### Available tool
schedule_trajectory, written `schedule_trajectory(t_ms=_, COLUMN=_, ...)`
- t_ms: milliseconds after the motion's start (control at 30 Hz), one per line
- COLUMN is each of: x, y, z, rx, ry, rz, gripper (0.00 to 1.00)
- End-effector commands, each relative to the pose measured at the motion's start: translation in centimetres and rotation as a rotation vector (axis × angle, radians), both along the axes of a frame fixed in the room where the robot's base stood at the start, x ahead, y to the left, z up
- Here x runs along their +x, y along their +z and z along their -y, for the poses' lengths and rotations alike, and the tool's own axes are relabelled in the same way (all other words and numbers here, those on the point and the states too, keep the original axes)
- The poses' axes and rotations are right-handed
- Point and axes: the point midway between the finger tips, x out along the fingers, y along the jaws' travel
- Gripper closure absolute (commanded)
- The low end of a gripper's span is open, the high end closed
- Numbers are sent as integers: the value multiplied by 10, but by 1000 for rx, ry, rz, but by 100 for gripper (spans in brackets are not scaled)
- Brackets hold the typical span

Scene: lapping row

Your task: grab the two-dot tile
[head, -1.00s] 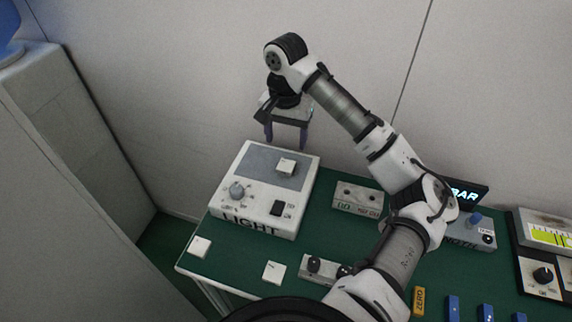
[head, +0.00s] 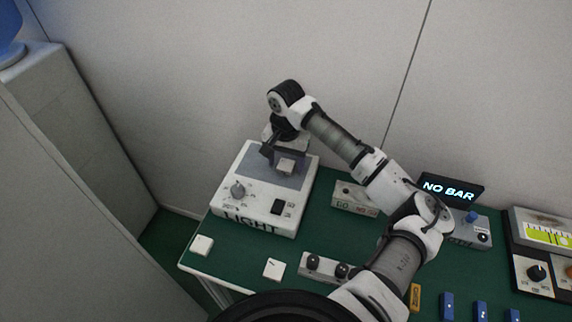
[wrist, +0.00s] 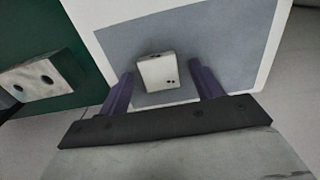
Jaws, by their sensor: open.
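The two-dot tile (wrist: 157,72) is a small white square with two dark dots near one edge. It lies on the grey panel (wrist: 215,40) of the white LIGHT box, and it also shows in the head view (head: 286,165). My gripper (wrist: 162,69) is open, with one purple finger on each side of the tile and a gap to each. In the head view my gripper (head: 284,153) is low over the panel, and its fingers are mostly hidden. Whether the fingertips touch the panel cannot be told.
The LIGHT box (head: 228,205) has a knob and a switch at its front. Two other white tiles lie on the green table, one at the left corner (head: 201,245) and one nearer the middle (head: 274,269). A grey block (head: 350,198) stands right of the box. A display (head: 450,190) reads "NO BAR".

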Motion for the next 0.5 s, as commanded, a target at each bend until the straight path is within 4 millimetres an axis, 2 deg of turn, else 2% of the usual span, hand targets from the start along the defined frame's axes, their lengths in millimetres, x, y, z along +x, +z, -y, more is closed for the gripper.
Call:
schedule_trajectory(t_ms=67, x=0, y=0, z=0, rx=0, ry=0, rz=0, gripper=35)
schedule_trajectory(t_ms=433, x=0, y=0, z=0, rx=0, ry=0, rz=0, gripper=83)
schedule_trajectory(t_ms=500, x=0, y=1, z=0, rx=0, ry=0, rz=0, gripper=84)
